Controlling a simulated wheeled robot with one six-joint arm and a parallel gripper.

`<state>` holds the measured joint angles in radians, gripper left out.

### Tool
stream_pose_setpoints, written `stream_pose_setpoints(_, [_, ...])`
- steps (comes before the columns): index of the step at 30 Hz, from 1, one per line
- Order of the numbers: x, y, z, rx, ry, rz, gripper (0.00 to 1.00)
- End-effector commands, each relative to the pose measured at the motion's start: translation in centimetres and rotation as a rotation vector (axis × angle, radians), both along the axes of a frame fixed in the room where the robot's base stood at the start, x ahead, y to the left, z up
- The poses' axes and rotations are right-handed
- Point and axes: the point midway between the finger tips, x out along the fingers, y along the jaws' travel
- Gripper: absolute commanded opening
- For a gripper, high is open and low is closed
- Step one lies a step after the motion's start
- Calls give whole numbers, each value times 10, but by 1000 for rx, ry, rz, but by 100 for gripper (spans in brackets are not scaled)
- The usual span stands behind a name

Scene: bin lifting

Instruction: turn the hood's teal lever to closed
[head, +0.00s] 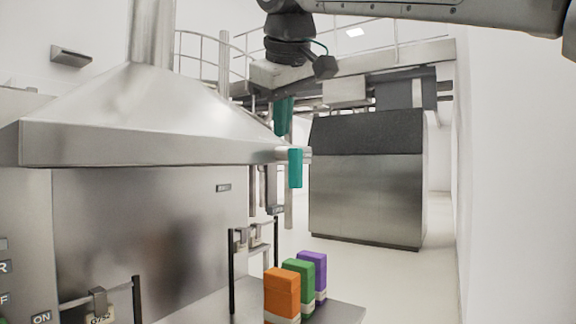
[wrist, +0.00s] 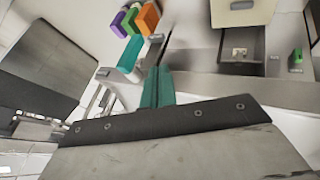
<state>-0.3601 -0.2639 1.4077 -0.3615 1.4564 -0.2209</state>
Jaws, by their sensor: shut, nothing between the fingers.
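The hood (head: 120,115) is a large brushed-steel canopy at the left in the head view. Its teal lever (head: 295,168) hangs straight down at the hood's front right corner. The lever also shows in the wrist view (wrist: 130,54), beyond and left of my fingertips. My gripper (head: 281,128) has teal fingers pointing down; it is shut and empty, above and slightly left of the lever. In the wrist view the closed fingers (wrist: 160,76) appear close to the lever, with a gap between them.
An orange box (head: 281,292), a green box (head: 299,282) and a purple box (head: 313,270) stand in a row on a steel surface below the lever. A big steel cabinet (head: 364,195) stands behind on the floor. A white wall runs along the right, with open floor before it.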

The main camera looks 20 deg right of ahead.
Motion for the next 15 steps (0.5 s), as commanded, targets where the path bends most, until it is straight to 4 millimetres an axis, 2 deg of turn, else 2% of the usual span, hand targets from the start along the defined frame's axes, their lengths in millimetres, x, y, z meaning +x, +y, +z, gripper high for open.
stream_pose_setpoints(5, [6, -3, -9, 0, 1, -3, 0])
stream_pose_setpoints(15, [45, -16, -63, 0, 4, -7, 0])
